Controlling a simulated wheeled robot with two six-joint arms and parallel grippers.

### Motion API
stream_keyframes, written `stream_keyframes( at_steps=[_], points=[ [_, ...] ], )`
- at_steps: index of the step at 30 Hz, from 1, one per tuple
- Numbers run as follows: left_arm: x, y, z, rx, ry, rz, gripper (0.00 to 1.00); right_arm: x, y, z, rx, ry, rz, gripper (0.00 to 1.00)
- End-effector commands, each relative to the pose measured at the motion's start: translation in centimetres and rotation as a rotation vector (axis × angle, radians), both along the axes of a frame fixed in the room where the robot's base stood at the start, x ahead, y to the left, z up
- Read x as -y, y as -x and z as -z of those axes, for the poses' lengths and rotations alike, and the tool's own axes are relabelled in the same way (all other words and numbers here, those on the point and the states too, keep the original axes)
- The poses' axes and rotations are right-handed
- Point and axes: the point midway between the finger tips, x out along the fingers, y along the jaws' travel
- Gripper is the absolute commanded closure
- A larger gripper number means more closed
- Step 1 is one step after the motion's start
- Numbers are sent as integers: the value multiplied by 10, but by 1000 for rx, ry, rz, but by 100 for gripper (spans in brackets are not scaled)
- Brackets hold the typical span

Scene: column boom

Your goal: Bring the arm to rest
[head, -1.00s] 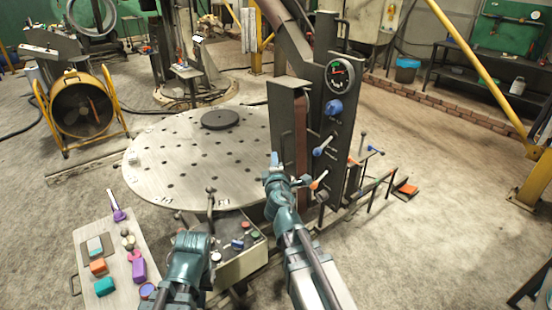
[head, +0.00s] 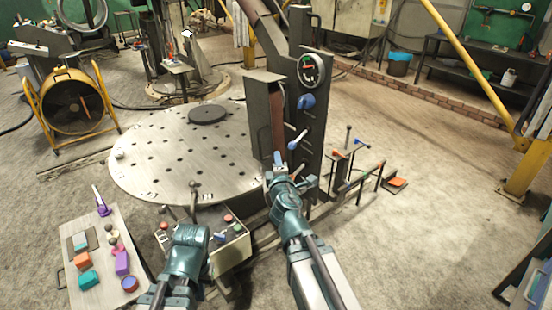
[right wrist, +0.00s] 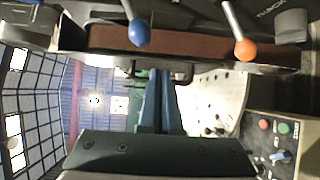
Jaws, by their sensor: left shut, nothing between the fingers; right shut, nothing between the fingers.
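My right gripper (head: 279,160) is in front of the lower part of the dark upright column panel (head: 312,110). Its two blue-grey fingers also show together in the right wrist view (right wrist: 158,100), shut and empty. A blue-tipped lever (head: 297,140) on the panel is just above and to the right of the fingertips. In the right wrist view its blue ball (right wrist: 138,32) and an orange ball lever (right wrist: 246,48) lie beyond the fingers, apart from them.
A round perforated table (head: 150,165) stands behind the control box (head: 232,250). A small board (head: 78,215) with coloured blocks is at lower left. A yellow-framed fan (head: 72,105) stands far left. The floor on the right is largely clear before a yellow post (head: 525,170).

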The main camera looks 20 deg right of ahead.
Motion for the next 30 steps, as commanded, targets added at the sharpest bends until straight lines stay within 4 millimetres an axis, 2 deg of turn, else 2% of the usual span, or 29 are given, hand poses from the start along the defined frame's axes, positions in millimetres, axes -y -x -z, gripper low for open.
stream_keyframes(
  at_steps=[10, 14, 16, 20, 24, 27, 30],
  points=[
    [0, 0, 0, 0, 0, 0, 100, 0, 1, 5, -12, -49, 28, 100],
    [0, 0, 0, 0, 0, 0, 100, -2, 12, 31, -78, -241, 151, 100],
    [0, 0, 0, 0, 0, 0, 100, -9, 25, 58, -151, -391, 248, 100],
    [0, 0, 0, 0, 0, 0, 100, -38, 63, 115, -343, -653, 439, 100],
    [0, 0, 0, 0, 0, 0, 100, -87, 122, 167, -606, -856, 633, 100],
    [0, 0, 0, 0, 0, 0, 100, -121, 165, 189, -784, -935, 744, 100],
    [0, 0, 0, 0, 0, 0, 100, -147, 200, 199, -927, -970, 824, 100]
  ],
)
